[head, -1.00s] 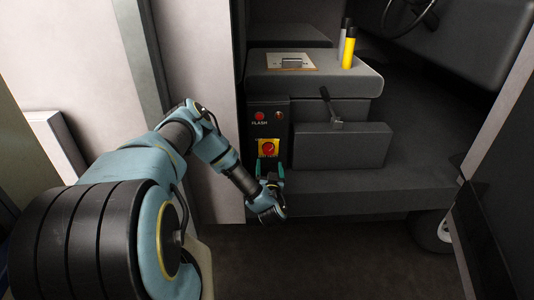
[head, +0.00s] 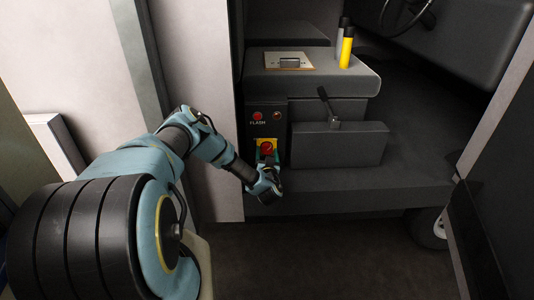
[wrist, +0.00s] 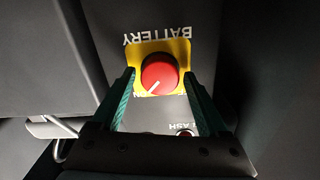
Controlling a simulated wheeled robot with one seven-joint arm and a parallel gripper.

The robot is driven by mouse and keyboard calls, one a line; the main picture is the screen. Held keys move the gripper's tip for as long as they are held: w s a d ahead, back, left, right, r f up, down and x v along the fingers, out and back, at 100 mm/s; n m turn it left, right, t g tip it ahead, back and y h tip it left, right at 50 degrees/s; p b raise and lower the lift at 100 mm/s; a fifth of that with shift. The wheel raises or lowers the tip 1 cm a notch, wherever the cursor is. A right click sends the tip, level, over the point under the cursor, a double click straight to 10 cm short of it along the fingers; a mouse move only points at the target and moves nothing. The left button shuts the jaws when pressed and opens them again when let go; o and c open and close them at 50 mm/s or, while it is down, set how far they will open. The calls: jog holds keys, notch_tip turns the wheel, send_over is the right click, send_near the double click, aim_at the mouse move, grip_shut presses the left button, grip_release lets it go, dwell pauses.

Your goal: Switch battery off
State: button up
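The battery switch is a red round knob (wrist: 160,74) on a yellow square plate (wrist: 181,48), below the word BATTERY, which reads upside down in the wrist view. A pale mark on the knob points to the lower left there. In the head view the knob (head: 267,146) sits low on a dark panel (head: 283,104). My gripper (wrist: 160,82) is open, with its green fingers on either side of the knob. I cannot tell whether the fingers touch it. The fingers partly cover the plate in the head view.
A red FLASH button (head: 258,116) and a small reddish light (head: 277,116) sit above the switch. A lever (head: 327,104) stands right of the panel. A yellow cylinder (head: 346,49) and a wooden clipboard-like board (head: 270,63) are on the ledge above. A pale wall (head: 205,100) is close on the left.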

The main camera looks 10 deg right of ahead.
jog(key=c, duration=1.1)
jog(key=shift+c, duration=0.2)
jog(key=shift+n+b, duration=0.35)
jog(key=shift+n, duration=0.05)
jog(key=n+b, duration=0.3)
jog(key=shift+f+n, duration=0.15)
jog(key=shift+n, duration=0.15)
jog(key=n+b, duration=0.3)
jog(key=n, duration=0.1)
jog(key=shift+n, duration=0.3)
jog(key=n+b, duration=0.4)
jog(key=n, duration=0.1)
jog(key=shift+n+b, duration=1.4)
jog(key=shift+n, duration=0.6)
